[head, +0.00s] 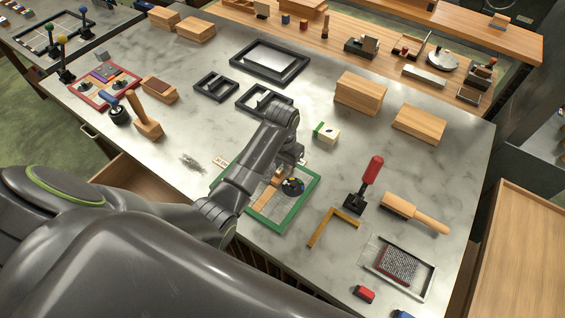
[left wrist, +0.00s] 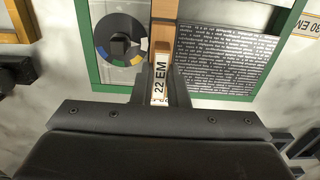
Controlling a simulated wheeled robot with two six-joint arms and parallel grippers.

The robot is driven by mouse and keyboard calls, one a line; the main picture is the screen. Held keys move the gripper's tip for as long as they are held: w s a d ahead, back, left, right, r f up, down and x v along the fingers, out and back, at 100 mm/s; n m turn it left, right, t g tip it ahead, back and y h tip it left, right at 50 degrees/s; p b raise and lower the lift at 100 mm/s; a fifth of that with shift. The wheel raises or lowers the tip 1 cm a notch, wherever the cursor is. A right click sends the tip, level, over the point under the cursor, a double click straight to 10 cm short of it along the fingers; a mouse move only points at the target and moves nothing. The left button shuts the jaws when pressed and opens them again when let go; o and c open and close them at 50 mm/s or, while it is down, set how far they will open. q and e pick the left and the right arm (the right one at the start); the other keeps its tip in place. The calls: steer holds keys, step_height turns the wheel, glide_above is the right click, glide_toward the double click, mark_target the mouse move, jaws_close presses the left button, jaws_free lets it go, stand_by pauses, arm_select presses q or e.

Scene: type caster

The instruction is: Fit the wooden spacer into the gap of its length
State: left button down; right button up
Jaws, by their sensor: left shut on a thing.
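The green frame (head: 303,203) lies flat on the grey marble table, partly covered by my left arm. In the left wrist view the green frame (left wrist: 93,74) holds a dark dial with coloured segments (left wrist: 121,40) and a block of white-on-black text (left wrist: 225,60). A wooden strip (left wrist: 165,9) runs between them. My left gripper (left wrist: 161,72), over the frame, is shut on the wooden spacer (left wrist: 163,46). A white label reading "22 EM" (left wrist: 160,80) shows between the fingers. Whether the spacer touches the frame's contents is unclear. My right gripper is not in view.
A "30 EM" label (left wrist: 306,24) lies outside the frame. A yellow corner piece (head: 333,226), a red-handled tool (head: 370,175), a brush (head: 415,213) and a metal tray (head: 424,285) are to the right. Dark frames (head: 269,64) and wooden blocks (head: 359,92) stand farther back.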

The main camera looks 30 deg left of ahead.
arm_select(q)
steer(key=shift+f+b, duration=0.5)
steer(key=shift+f, duration=0.6)
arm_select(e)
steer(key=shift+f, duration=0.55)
arm_select(q)
steer(key=c, duration=1.3)
jaws_free()
steer(key=shift+c, duration=0.2)
